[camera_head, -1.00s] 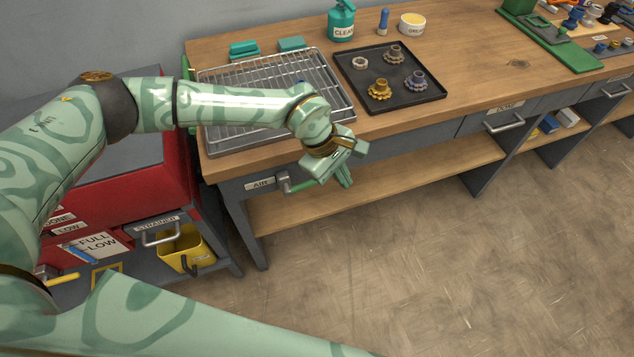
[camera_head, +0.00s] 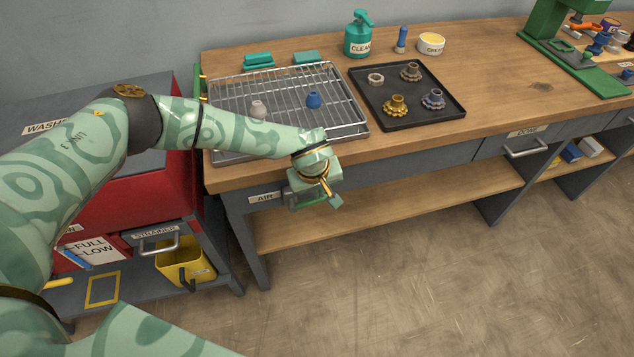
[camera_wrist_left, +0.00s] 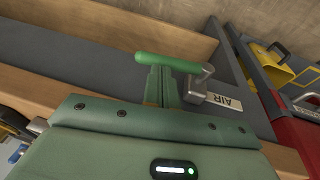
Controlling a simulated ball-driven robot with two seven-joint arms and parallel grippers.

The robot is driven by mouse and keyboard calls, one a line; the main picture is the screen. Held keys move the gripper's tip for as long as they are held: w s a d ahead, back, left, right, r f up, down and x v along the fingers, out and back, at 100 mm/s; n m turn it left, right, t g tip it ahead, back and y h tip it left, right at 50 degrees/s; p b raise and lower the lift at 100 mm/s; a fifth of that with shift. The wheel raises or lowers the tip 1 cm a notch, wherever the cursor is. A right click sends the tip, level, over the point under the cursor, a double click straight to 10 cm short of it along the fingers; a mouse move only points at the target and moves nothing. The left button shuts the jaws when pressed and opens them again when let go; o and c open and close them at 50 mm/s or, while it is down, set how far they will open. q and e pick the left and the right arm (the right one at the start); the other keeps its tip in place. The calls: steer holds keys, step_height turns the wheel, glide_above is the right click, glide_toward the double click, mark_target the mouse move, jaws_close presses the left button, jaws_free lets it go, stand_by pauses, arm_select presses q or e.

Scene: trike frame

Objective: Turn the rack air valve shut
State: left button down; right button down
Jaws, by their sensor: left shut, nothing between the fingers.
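The air valve has a green lever handle (camera_wrist_left: 168,62) and a grey metal body (camera_wrist_left: 200,85), seen in the left wrist view beside the AIR label (camera_wrist_left: 227,100). It is on the bench's front edge, below the wire rack (camera_head: 228,92). In the head view my left gripper (camera_head: 318,198) is in front of the valve and hides most of it. In the left wrist view the gripper's fingers (camera_wrist_left: 160,84) are shut and empty, with their tips right at the handle's side. I cannot tell whether they touch it. My right gripper is not in view.
A red washer cabinet (camera_head: 165,180) and yellow strainer bin (camera_head: 184,262) are at left. The floor in front is clear.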

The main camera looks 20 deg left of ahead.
arm_select(q)
steer(key=shift+x, duration=0.85)
